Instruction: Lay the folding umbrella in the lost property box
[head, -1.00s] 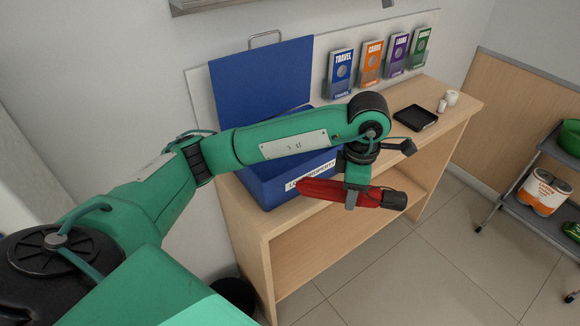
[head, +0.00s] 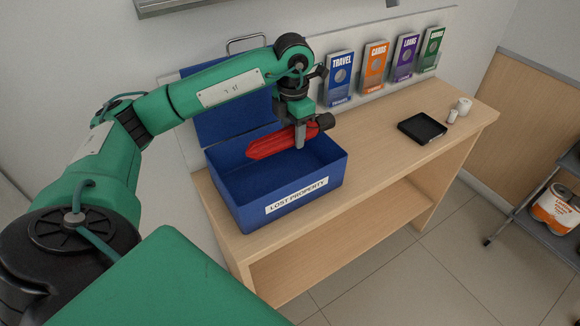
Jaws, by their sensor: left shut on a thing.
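The folding umbrella (head: 270,145) is red with a black handle at its right end. My left gripper (head: 299,140) is shut on it near the handle and holds it roughly level. The umbrella is over the back part of the open blue lost property box (head: 240,208), which has a white "LOST PROPERTY" label on its front. Whether the umbrella touches the box cannot be told. The box lid (head: 225,118) stands open at the back, partly hidden by my left arm. The visible inside of the box looks empty. My right gripper is not in view.
The wooden counter (head: 390,150) carries a black tray (head: 422,128) and small white cups (head: 463,106) to the right. Leaflet holders (head: 341,78) line the back panel.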

